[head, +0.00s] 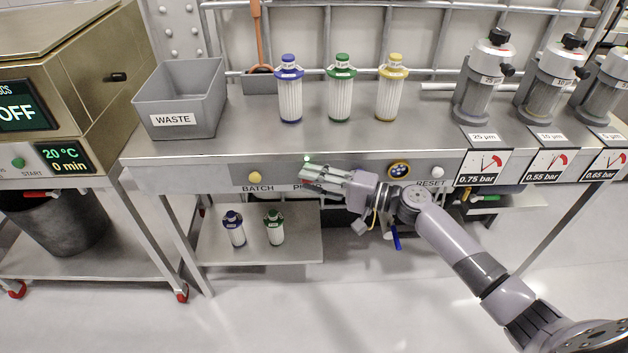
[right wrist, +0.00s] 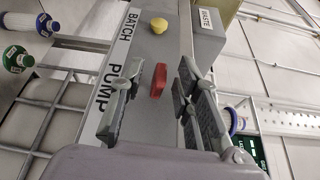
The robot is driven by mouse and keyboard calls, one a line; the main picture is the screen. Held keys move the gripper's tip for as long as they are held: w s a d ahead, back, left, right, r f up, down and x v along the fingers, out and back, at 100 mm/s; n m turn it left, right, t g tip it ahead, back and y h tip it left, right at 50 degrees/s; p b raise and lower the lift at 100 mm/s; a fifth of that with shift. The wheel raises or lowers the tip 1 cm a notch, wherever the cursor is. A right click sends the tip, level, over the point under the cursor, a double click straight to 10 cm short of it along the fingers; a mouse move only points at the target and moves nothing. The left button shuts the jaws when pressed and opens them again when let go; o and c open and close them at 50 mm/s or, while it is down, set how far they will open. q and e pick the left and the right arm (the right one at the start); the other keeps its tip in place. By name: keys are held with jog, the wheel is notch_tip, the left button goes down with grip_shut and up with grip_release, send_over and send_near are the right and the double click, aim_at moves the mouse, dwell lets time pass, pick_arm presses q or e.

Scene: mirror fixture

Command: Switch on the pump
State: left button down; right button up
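The pump switch is a red knob (right wrist: 158,80) beside the PUMP label (right wrist: 104,90) on the grey panel in the right wrist view. My right gripper (right wrist: 162,68) is open, with the knob between its fingers and a gap on either side. A small green light (head: 307,158) glows just above the gripper. My left gripper is not in view.
A yellow BATCH button (head: 255,178) lies left of the gripper. A dark round dial (head: 399,170) and a white RESET button (head: 437,173) lie right. Above stand filter cartridges (head: 341,90) and a WASTE bin (head: 180,100). A lower shelf (head: 300,246) holds two cartridges.

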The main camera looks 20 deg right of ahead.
jog(key=shift+c, duration=0.4)
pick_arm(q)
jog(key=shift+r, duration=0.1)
pick_arm(e)
grip_shut()
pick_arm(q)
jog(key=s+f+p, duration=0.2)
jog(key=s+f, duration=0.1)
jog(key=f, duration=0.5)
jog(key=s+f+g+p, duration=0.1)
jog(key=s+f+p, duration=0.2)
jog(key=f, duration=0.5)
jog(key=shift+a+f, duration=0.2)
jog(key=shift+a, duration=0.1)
pick_arm(e)
jog(key=m, duration=0.1)
jog(key=m+g, duration=0.1)
jog(key=shift+r+m+h, duration=0.4)
jog(key=shift+o, duration=0.4)
grip_release()
